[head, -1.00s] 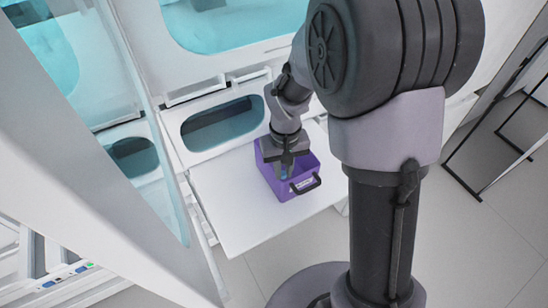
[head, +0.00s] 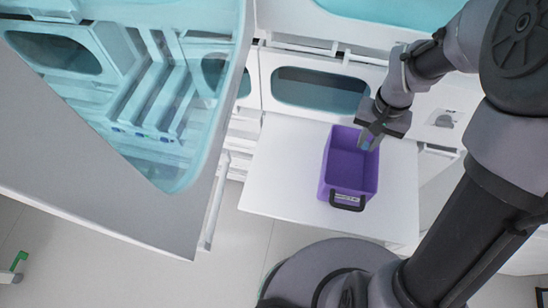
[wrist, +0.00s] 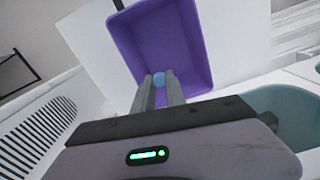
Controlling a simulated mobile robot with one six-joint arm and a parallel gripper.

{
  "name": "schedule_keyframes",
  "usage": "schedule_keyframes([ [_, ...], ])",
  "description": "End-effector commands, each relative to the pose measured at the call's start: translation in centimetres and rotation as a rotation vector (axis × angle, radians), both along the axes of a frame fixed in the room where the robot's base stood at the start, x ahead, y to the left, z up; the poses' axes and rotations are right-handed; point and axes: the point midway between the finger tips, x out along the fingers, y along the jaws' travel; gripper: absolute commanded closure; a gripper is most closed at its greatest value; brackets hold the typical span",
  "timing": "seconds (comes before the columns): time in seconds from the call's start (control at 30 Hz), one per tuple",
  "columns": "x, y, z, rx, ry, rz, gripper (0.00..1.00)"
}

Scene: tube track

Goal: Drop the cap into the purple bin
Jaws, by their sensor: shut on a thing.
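The purple bin (head: 347,172) stands on a white shelf, with a black handle on its near side. It looks empty inside, and it also shows in the wrist view (wrist: 188,42). My gripper (head: 367,142) is above the bin's far right part in the head view. In the wrist view my gripper (wrist: 160,84) is shut on a small blue cap (wrist: 159,79), held between the fingertips with the bin's inside behind it. Most of the cap is hidden by the fingers.
The white shelf (head: 275,180) has free room left of the bin. A white cabinet wall with a dark oval window (head: 320,92) stands behind it. A large clear-paned panel (head: 190,120) stands at the left. A vented white panel (wrist: 38,112) shows in the wrist view.

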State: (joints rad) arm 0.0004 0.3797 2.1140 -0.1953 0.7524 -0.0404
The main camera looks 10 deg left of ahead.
Motion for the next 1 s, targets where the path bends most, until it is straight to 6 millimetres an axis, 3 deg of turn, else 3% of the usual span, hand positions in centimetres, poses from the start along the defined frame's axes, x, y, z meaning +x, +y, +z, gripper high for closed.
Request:
schedule_keyframes([
  [0.2,-1.8,0.0,2.4,0.001,0.0,-0.244,1.0],
  [0.37,-2.6,0.0,2.9,0.002,0.0,-0.363,1.0],
  [0.8,-2.6,0.0,-3.0,0.001,0.002,-0.37,1.0],
  [1.0,-2.6,0.0,-3.1,0.002,0.0,-0.369,1.0],
])
